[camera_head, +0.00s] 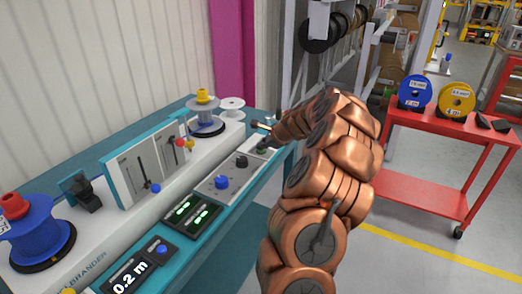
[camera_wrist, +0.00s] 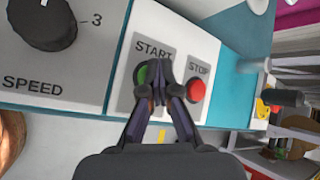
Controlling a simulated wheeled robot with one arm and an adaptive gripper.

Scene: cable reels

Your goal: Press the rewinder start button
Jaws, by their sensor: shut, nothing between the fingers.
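The green start button (camera_wrist: 143,76) sits on a grey plate marked START in the wrist view, partly covered by my gripper. My gripper (camera_wrist: 163,68) is shut and empty, its dark fingertips in front of the button's right side. I cannot tell whether they touch it. The red stop button (camera_wrist: 196,90) is just to the right, marked STOP. In the head view my gripper (camera_head: 262,143) is small and dark, over the far end of the rewinder's control panel (camera_head: 205,188); the start button cannot be made out clearly there.
A black speed knob (camera_wrist: 45,20) lies left of the buttons. The rewinder bench (camera_head: 215,215) carries a blue reel (camera_head: 38,238), a grey-blue reel (camera_head: 205,122) and a display (camera_head: 130,277) reading 0.2 m. A red cart (camera_head: 425,190) with reels stands right, across open floor.

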